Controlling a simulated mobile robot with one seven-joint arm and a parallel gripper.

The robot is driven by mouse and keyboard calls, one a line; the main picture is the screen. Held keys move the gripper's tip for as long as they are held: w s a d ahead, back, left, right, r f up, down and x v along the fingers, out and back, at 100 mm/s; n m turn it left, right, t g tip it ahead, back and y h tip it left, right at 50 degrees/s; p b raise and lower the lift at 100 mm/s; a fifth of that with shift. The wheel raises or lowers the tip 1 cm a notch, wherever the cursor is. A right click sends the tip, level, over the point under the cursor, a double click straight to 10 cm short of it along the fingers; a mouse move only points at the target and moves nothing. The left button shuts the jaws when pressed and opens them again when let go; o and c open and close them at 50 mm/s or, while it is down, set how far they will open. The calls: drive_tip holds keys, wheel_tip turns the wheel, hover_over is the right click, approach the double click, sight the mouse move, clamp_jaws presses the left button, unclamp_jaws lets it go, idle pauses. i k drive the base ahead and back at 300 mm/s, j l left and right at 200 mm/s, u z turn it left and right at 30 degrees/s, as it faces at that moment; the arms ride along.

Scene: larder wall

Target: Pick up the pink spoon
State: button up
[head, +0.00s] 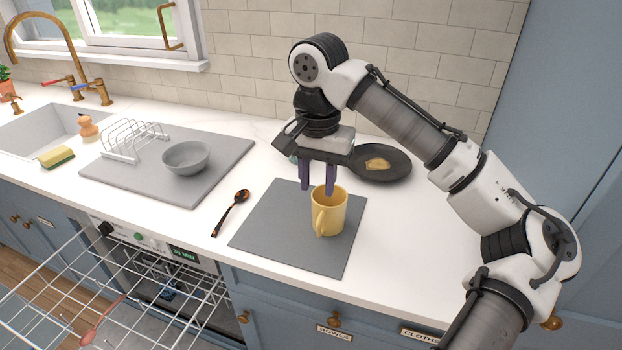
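The pink spoon (88,336) lies slanted in the wire rack of the open dishwasher at the lower left, partly behind the wires. My gripper (318,190) is far from it, pointing down over the grey mat on the counter. Its two dark fingers are apart with nothing visible between them. The right finger's tip overlaps the rim of a yellow mug (329,214); I cannot tell if it touches. A different spoon, dark brown and orange (231,211), lies on the counter left of the mat.
The wire rack (60,270) juts out below the counter edge. A grey mat (265,225) bears the mug. At left are a grey bowl (186,160), a white dish rack (133,140), a sponge (56,157) and the sink.

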sight(88, 336)
drive_tip(key=u, duration=1.45)
